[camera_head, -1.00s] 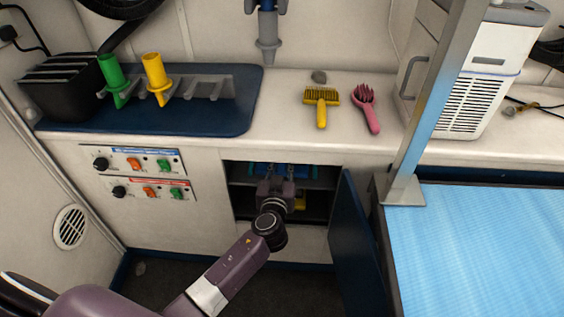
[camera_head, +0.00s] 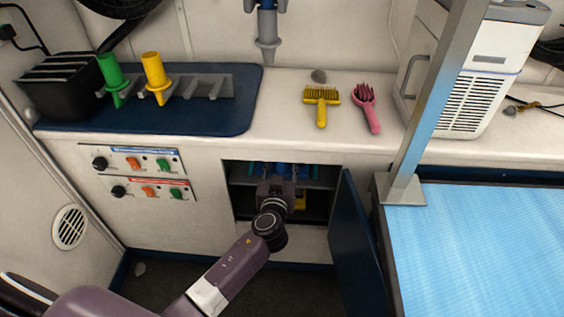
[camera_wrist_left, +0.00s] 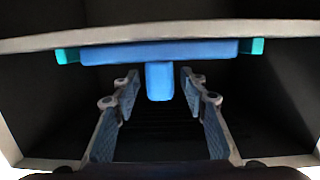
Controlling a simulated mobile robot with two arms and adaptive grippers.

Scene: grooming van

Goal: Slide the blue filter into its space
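The blue filter (camera_wrist_left: 185,52) shows in the left wrist view as a flat slab with a short blue tab (camera_wrist_left: 159,82) in its middle. Teal pieces (camera_wrist_left: 258,46) show at both of its ends. It lies in the opening of the cabinet under the counter, just below a pale edge. In the head view the filter is mostly hidden behind my left gripper (camera_head: 280,172). In the left wrist view the gripper's fingers (camera_wrist_left: 159,80) stand apart on either side of the tab, with a gap on each side. My right gripper is not in view.
The cabinet's dark blue door (camera_head: 358,245) hangs open to the right of my arm. A yellow object (camera_head: 300,200) sits partly hidden lower inside. On the counter are a yellow brush (camera_head: 321,97) and a pink brush (camera_head: 366,108). A metal post (camera_head: 425,105) and blue-topped table (camera_head: 480,245) stand at right.

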